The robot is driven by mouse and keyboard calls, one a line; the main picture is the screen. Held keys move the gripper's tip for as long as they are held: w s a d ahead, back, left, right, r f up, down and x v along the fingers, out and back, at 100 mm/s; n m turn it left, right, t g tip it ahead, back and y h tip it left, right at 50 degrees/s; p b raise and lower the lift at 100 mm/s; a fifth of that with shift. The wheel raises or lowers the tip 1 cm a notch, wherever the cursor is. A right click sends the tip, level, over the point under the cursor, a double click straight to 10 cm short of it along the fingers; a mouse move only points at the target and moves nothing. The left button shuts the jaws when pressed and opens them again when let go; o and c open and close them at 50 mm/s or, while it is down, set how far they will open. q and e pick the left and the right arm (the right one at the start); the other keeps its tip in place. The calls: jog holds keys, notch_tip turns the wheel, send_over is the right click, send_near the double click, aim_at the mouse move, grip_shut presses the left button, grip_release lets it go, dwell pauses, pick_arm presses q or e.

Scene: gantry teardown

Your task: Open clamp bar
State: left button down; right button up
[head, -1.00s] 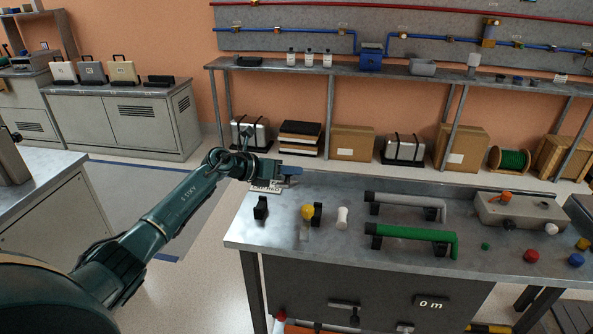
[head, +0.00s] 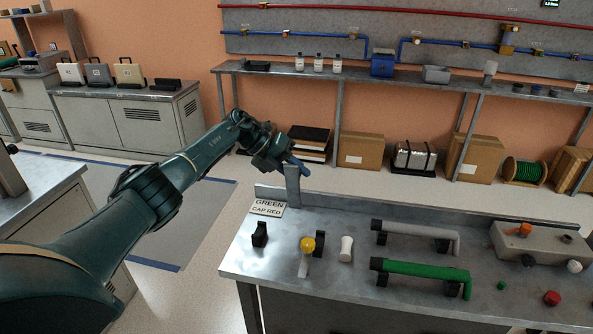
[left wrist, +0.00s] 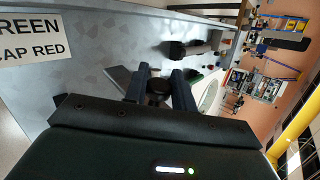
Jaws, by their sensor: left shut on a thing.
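A flat grey bar (head: 292,186), which looks like the clamp bar, stands upright at the back left of the bench. My left gripper (head: 301,168) is at its top end, with blue fingers closed. In the left wrist view the fingers (left wrist: 159,88) are shut on a dark round knob, with a grey plate (left wrist: 117,78) beside it. The bar's lower end meets the bench near the sign. Two black cradles (head: 260,234) stand in front, with a yellow knob (head: 307,244) at the right one. My right gripper is not in view.
A white cylinder (head: 346,249), a grey pipe (head: 417,230) and a green pipe (head: 425,272) occupy the bench (head: 334,288). A control box (head: 540,247) is at right.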

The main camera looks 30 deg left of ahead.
pick_arm(q)
jog(key=shift+w+a, duration=0.1)
jog(key=shift+w, duration=0.15)
dwell(0.3)
jog(key=c, duration=1.2)
grip_release()
jog(key=shift+f, duration=0.1)
jog(key=b+v, duration=0.1)
jog(key=v, duration=1.2)
jog(key=shift+w+b, duration=0.2)
jog(key=shift+b, duration=0.15)
